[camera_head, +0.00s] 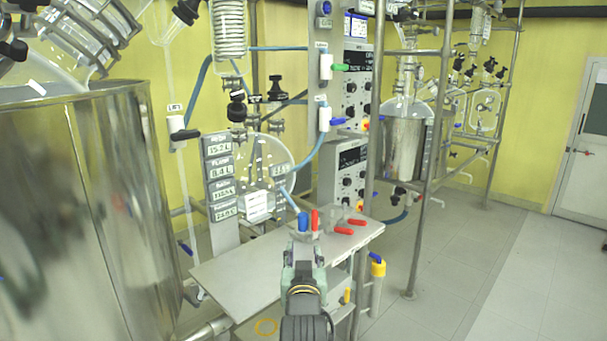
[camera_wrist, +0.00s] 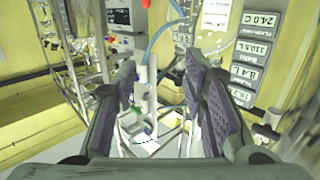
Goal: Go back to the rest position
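My gripper (camera_head: 304,250) is in the lower middle of the head view, over the grey shelf (camera_head: 232,272). Its two fingers stand apart, pointing away from the camera. In the wrist view the purple-padded fingers of my gripper (camera_wrist: 163,95) are also spread, with nothing held between them. Past the gap, pale pipework with a green handle (camera_wrist: 134,118) shows. Whether a finger touches anything cannot be told.
A large steel vessel (camera_head: 80,220) fills the left. A label panel (camera_head: 222,190), control boxes (camera_head: 351,85) and a steel frame post (camera_head: 425,200) stand close by. Open floor (camera_head: 500,265) lies right.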

